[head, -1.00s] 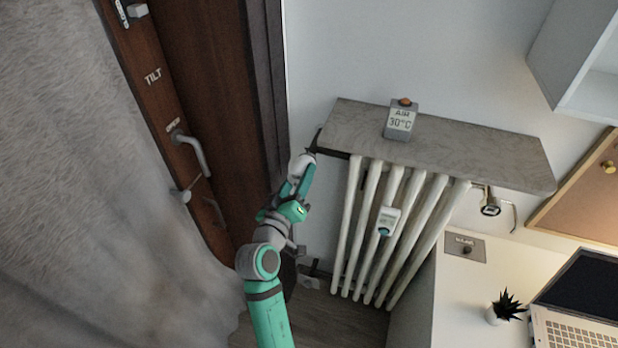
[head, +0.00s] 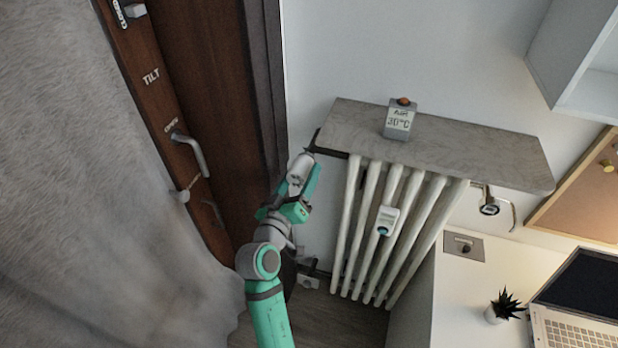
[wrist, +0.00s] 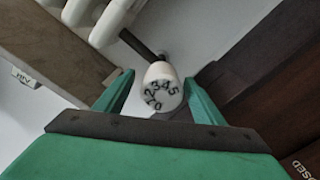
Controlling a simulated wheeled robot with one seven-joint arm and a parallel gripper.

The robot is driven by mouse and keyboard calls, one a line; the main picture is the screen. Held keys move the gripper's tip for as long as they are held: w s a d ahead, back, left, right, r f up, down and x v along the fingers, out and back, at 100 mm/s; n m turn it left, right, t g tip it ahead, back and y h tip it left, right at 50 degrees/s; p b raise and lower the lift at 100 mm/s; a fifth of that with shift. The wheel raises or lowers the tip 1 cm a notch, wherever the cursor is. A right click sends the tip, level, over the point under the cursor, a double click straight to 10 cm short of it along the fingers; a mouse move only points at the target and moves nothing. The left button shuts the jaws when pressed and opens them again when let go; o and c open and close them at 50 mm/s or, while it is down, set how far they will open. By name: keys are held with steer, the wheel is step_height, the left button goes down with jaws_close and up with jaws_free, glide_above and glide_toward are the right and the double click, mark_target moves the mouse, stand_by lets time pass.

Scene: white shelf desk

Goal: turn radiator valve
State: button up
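The radiator valve knob is white and rounded, with dark digits on its face, in the middle of the wrist view (wrist: 160,92). It sits at the end of a dark stem. In the head view the white knob (head: 301,167) is at the upper left of the radiator (head: 372,220). My gripper (wrist: 159,78) has its two green fingers on either side of the knob, with a visible gap at least on the left. It is open. In the head view my gripper (head: 303,186) is just below the knob and partly covers it.
A brown window frame with a handle (head: 190,150) stands close on the left. A white desk (head: 480,285) with a laptop (head: 577,325) is at the right.

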mark_target(303, 166)
steer(key=shift+a, duration=0.1)
steer(key=shift+s+a, duration=0.1)
steer(key=shift+s, duration=0.1)
steer(key=v, duration=1)
steer(key=shift+s, duration=0.2)
steer(key=shift+r, duration=0.1)
steer(key=w+m, duration=0.3)
steer(key=shift+w+d, duration=0.25)
steer(key=shift+d, duration=0.1)
steer(key=shift+w+d+m, duration=0.3)
steer(key=shift+w+m, duration=0.3)
steer(key=x, duration=1)
steer(key=shift+w, duration=0.15)
steer(key=shift+a, duration=0.1)
